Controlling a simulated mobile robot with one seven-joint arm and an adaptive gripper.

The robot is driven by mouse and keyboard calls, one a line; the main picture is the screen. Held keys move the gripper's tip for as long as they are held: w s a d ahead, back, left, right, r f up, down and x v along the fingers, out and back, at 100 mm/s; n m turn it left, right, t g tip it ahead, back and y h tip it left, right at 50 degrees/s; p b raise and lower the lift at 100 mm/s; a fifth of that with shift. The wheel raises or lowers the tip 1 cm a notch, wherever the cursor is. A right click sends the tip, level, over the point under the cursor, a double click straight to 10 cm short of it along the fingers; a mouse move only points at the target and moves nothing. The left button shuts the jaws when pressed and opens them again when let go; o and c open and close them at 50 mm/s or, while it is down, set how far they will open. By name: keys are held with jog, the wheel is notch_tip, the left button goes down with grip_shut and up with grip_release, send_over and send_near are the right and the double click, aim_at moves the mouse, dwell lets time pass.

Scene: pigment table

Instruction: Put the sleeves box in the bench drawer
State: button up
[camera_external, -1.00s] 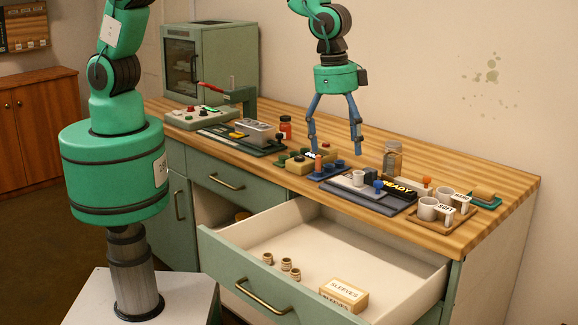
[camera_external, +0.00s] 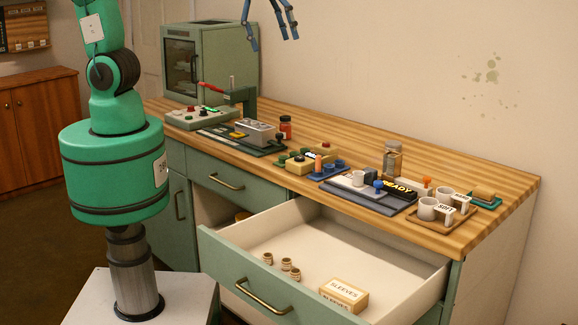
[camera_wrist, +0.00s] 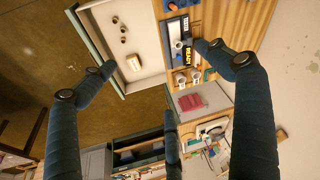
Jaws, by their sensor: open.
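The sleeves box (camera_external: 344,294), a small tan box with a white labelled top, lies inside the open bench drawer (camera_external: 262,240), near its front right corner. The box also shows in the wrist view (camera_wrist: 134,63), on the white drawer floor (camera_wrist: 140,35). My gripper (camera_external: 274,44) is high above the bench near the top of the external view, its fingers spread and empty. In the wrist view its fingers (camera_wrist: 155,58) are wide apart, with nothing between them. The gripper is far from the box and touches nothing.
Several small tan rings (camera_external: 284,265) lie in the drawer left of the box. The wooden bench top (camera_external: 440,165) holds a READY tray, cups (camera_external: 428,209), a glass jar (camera_external: 392,159) and a small press (camera_external: 240,98). A green cabinet (camera_external: 212,62) stands at the back left. Air above the drawer is clear.

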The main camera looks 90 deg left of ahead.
jog(key=s+a+r+n+t, duration=0.1)
jog(key=s+a, duration=0.4)
jog(key=s, duration=0.5)
jog(key=s+a+r+n+t, duration=0.1)
jog(key=s+a, duration=0.4)
jog(key=s, duration=0.5)
jog(key=shift+s+r+n+y, duration=0.25)
jog(key=shift+r+n, duration=0.25)
jog(key=shift+r, duration=0.3)
notch_tip(320, 180, down, 3)
jog(key=b, duration=0.2)
jog(key=shift+r+b, duration=0.2)
jog(key=shift+b, duration=0.1)
jog(key=shift+o, duration=0.2)
jog(key=shift+r, duration=0.1)
jog(key=shift+o, duration=1.2)
